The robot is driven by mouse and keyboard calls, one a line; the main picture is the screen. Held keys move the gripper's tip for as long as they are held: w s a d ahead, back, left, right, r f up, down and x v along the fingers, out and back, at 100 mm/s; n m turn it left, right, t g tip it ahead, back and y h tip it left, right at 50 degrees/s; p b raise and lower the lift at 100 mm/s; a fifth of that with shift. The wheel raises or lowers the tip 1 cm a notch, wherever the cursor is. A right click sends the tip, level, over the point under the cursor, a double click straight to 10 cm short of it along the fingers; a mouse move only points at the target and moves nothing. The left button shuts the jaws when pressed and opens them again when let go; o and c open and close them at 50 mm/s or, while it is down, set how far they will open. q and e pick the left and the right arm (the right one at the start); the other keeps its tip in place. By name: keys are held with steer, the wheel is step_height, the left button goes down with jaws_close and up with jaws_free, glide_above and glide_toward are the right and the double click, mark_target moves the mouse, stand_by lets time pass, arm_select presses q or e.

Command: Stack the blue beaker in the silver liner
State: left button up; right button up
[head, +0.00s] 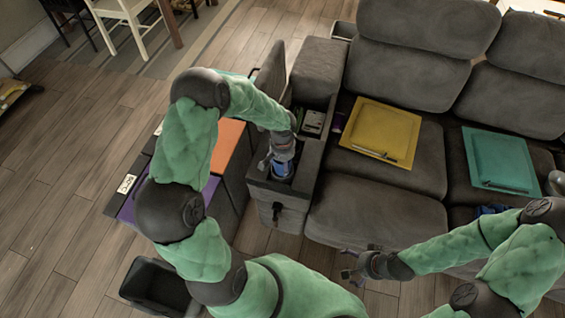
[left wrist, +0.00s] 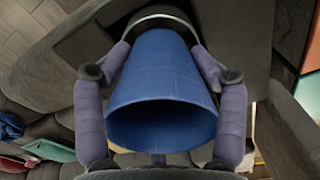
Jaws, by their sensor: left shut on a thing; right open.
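The blue beaker (left wrist: 162,75) fills the middle of the left wrist view, its wide open mouth facing the camera. My left gripper (left wrist: 162,112) is shut on it, one finger on each side. In the head view this gripper (head: 282,166) is over the open compartment in the sofa arm, and a bit of blue shows beside it. A round dark thing with a pale rim, which looks like the silver liner (left wrist: 160,13), is around or behind the beaker's narrow end. I cannot tell how deep the beaker sits. My right gripper (head: 354,272) is open and empty before the sofa.
The sofa-arm compartment (head: 258,181) has raised walls close around my left gripper. A yellow tray (head: 381,130) and a teal tray (head: 500,160) lie on the sofa seats. A silvery cup (head: 556,184) stands at the right edge. A dark bin (head: 157,287) is on the floor.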

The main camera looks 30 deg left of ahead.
arm_select(q)
steer(key=shift+f, duration=0.25)
steer(key=o, duration=1.2)
steer(key=shift+r, duration=0.1)
steer(key=shift+r+p, duration=0.4)
steer(key=shift+r, duration=0.05)
step_height(320, 180, up, 12)
steer(key=p, duration=0.5)
steer(key=s+d+f+m+h, duration=0.1)
steer(key=s+d+f+h, duration=0.15)
steer(key=d+f, duration=0.3)
steer(key=s+d+f+h, duration=0.1)
steer(key=s+d+f, duration=0.3)
steer(key=d+f, duration=0.15)
steer(key=s+d+f, duration=0.6)
steer(key=s+d, duration=0.1)
steer(key=s, duration=0.3)
steer(key=shift+s+n, duration=0.25)
steer(key=shift+n, duration=0.05)
